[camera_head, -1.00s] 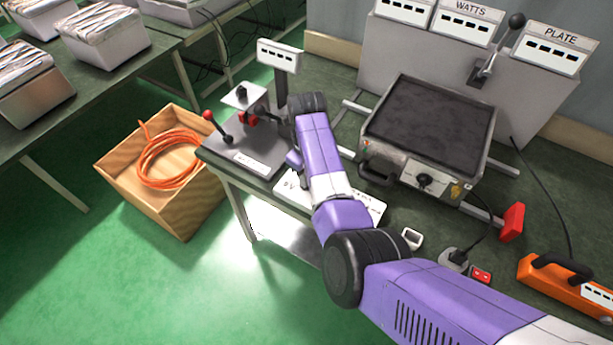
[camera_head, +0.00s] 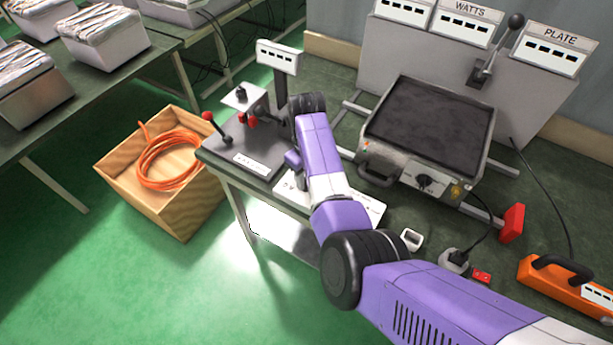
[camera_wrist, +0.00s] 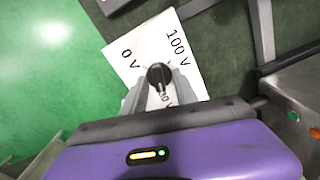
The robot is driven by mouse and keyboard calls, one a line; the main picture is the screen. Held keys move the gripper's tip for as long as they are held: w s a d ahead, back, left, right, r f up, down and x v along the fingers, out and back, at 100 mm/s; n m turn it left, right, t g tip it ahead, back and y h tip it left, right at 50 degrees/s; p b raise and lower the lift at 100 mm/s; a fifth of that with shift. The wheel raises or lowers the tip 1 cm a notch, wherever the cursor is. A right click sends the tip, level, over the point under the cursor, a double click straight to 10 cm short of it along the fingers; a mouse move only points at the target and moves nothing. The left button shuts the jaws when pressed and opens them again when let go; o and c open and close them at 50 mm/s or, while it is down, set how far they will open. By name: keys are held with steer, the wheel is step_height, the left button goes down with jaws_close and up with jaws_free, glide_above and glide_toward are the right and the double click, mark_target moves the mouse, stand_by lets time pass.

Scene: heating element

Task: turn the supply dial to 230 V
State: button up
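The supply dial is a black round knob (camera_wrist: 159,74) on a white card (camera_wrist: 123,58) marked 0 V and 100 V. A light pointer mark on the knob points down the picture, toward that label. My gripper (camera_wrist: 161,84) is over the card, its two grey fingers apart on either side of the knob. Whether they touch it is unclear. In the head view my arm covers the knob and the gripper; part of the white card (camera_head: 368,206) shows beside the arm.
A hot plate (camera_head: 430,125) with its own knob (camera_head: 424,180) stands right of the card. A grey stand with a red-tipped lever (camera_head: 218,130) is to the left. A wooden crate (camera_head: 185,218) with orange cable stands on the floor. An orange case (camera_head: 560,285) lies at right.

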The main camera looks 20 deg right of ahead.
steer(key=shift+r+b, duration=0.65)
steer(key=shift+r, duration=3.25)
